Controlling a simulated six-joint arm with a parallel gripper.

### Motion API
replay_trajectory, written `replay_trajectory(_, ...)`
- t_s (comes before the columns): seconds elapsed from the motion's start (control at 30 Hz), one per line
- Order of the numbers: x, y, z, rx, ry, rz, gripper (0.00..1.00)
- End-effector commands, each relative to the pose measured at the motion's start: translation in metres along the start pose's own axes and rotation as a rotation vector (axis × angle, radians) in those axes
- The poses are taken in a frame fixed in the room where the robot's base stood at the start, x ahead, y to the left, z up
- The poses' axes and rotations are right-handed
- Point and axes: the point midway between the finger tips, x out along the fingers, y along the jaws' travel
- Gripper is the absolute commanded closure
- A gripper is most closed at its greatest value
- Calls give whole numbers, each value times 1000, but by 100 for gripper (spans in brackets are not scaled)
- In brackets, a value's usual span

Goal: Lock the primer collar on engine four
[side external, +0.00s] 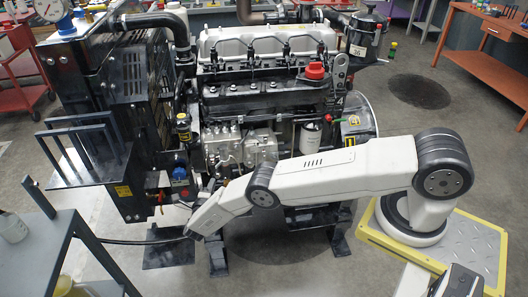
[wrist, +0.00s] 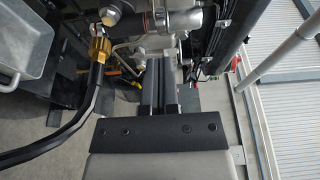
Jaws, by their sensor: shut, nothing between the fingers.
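A diesel engine (side external: 265,95) with a pale valve cover stands on a frame in the side view. A small black cylinder with a yellow band (side external: 183,127) is on its left side; I cannot tell if it is the primer, and no collar is clearly identifiable. My gripper (wrist: 167,62) shows in the wrist view as two dark fingers, shut and empty, pointing at pipework beneath the engine parts. In the side view its end is low in front of the engine, fingers not clear.
A brass fitting (wrist: 99,46) with a black hose (wrist: 75,125) is left of my fingers. A grey tray (wrist: 22,40) lies further left. A dark bench (side external: 40,245) stands at the lower left. Open floor lies right of the engine, before an orange table (side external: 480,30).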

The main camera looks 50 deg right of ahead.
Motion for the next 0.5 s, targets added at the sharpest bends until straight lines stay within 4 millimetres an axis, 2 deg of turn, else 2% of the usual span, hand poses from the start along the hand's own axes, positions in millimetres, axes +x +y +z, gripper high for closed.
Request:
replay_trajectory(0.2,-14,1,-2,-3,6,0,100)
replay_trajectory(0.5,-14,2,-3,-4,8,-1,100)
